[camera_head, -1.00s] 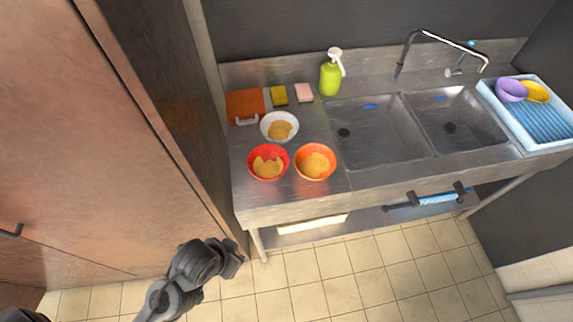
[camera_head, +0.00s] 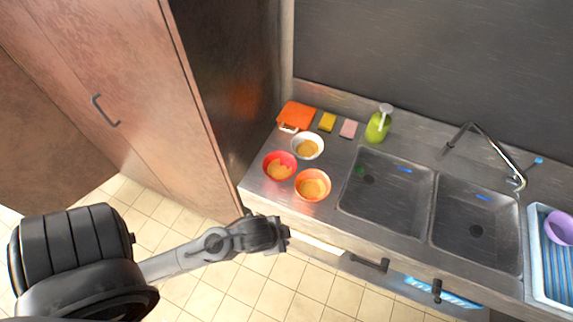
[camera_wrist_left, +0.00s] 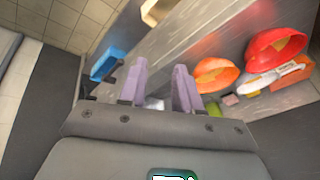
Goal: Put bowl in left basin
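Three bowls with tan residue stand together on the counter, left of the sink: a white bowl (camera_head: 307,136), a red bowl (camera_head: 269,163) and an orange bowl (camera_head: 316,198). The left basin (camera_head: 385,205) is right of them, a small blue item on its back edge. My left gripper (camera_head: 284,234) hangs in front of the counter's front edge, below and apart from the bowls. In the left wrist view its two pale fingers (camera_wrist_left: 161,78) stand apart with nothing gripped. The orange bowl (camera_wrist_left: 215,70) and red bowl (camera_wrist_left: 275,48) appear right of the fingers. My right gripper is out of view.
An orange board (camera_head: 297,114), yellow sponge (camera_head: 327,121), pink sponge (camera_head: 348,129) and green soap bottle (camera_head: 377,128) line the back. The right basin (camera_head: 475,240), faucet (camera_head: 490,148) and blue rack (camera_head: 548,275) with a purple bowl lie right. A tall brown cabinet (camera_head: 140,100) stands left.

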